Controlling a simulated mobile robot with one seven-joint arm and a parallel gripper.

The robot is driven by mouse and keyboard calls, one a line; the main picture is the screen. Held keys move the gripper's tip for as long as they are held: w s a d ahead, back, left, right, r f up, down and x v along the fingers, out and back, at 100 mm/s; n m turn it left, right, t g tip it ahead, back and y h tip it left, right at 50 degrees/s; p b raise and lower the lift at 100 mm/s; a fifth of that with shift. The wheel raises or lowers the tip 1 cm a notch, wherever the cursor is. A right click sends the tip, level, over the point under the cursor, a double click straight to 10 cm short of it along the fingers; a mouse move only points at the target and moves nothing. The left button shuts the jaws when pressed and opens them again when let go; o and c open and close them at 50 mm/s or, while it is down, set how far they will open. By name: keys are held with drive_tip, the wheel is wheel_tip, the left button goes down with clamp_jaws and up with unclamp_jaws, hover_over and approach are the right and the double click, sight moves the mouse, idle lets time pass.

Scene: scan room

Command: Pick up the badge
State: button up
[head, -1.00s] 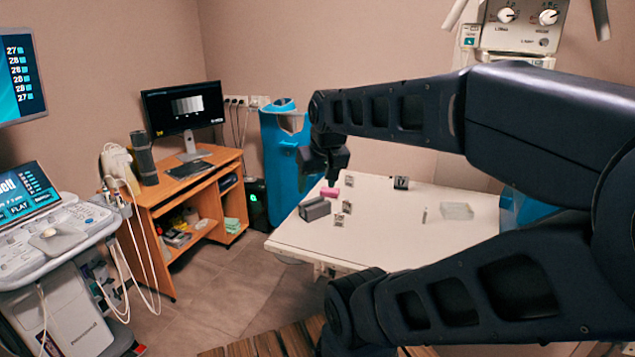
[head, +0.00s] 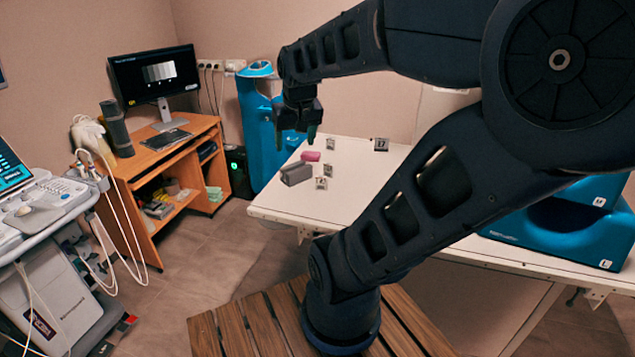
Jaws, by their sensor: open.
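My gripper (head: 295,137) hangs pointing down at the far left end of the white table (head: 350,210), its fingers apart with nothing seen between them. Just below and right of it on the table lie a pink block (head: 310,156) and a grey box-shaped thing (head: 297,173). Small dark-and-white tags stand around them: one behind (head: 330,143), one to the right (head: 330,171) and one in front (head: 321,184). A larger dark tag marked 17 (head: 381,144) is further right. I cannot tell which thing is the badge. My arm hides much of the table's middle.
Blue padded blocks (head: 570,225) sit on the table's right part. A wooden desk (head: 170,170) with a monitor (head: 157,75) stands left, and an ultrasound cart (head: 50,270) nearer. A blue stand (head: 258,125) is behind my gripper. Open floor lies between desk and table.

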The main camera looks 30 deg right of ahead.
drive_tip(key=w+d+f+m+g, duration=0.1)
drive_tip(key=w+d+f+m, duration=0.15)
drive_tip(key=w, duration=0.45)
drive_tip(key=m+g, duration=0.3)
drive_tip(key=m, duration=0.1)
hover_over(321, 177)
wheel_tip(321, 177, down, 18)
drive_tip(key=shift+a, duration=0.15)
drive_tip(key=shift+f, duration=5.15)
drive_tip(key=c, duration=1)
drive_tip(key=shift+r, duration=0.1)
drive_tip(key=shift+c, duration=0.2)
